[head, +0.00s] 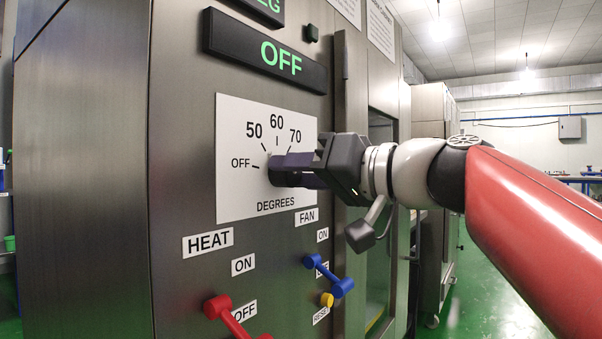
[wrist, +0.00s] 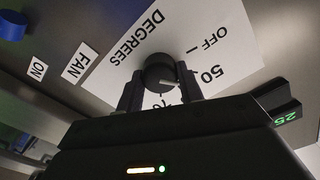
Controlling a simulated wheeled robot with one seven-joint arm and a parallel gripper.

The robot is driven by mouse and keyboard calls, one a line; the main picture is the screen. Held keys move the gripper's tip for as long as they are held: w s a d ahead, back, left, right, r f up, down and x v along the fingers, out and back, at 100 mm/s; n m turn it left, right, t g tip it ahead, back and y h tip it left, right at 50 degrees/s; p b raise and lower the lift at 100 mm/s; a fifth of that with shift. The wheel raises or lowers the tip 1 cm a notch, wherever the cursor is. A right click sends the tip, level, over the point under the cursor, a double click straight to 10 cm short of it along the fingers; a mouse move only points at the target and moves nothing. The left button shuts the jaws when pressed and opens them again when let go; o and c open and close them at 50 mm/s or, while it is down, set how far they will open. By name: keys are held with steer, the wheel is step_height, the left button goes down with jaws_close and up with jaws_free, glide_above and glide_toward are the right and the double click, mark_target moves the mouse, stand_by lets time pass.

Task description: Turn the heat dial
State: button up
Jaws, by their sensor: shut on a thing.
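The heat dial (wrist: 157,72) is a dark round knob on a white scale plate (head: 240,200) marked OFF, 50, 60, 70 and DEGREES. My gripper (head: 288,170) is shut on the dial. In the wrist view its two fingers (wrist: 159,92) stand on either side of the knob. A pale pointer mark shows on the knob, on the side towards the 50; its exact reading I cannot tell. In the head view the fingers cover most of the dial. The display (head: 270,55) above the plate reads OFF in green.
Below the plate are a red HEAT lever (head: 230,315), a blue FAN lever (head: 328,275) and a yellow knob (head: 327,299). A grey door handle (head: 362,232) juts out just below my wrist. The green floor (head: 490,300) at the right looks clear.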

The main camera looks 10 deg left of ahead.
steer(key=m+p, duration=1)
steer(key=m, duration=1.3)
steer(key=shift+f, duration=0.15)
steer(key=shift+f+m, duration=0.1)
steer(key=shift+m, duration=0.2)
steer(key=o, duration=1)
steer(key=shift+d, duration=0.15)
steer(key=v, duration=0.7)
steer(key=shift+s+d, duration=0.15)
steer(key=shift+d, duration=0.1)
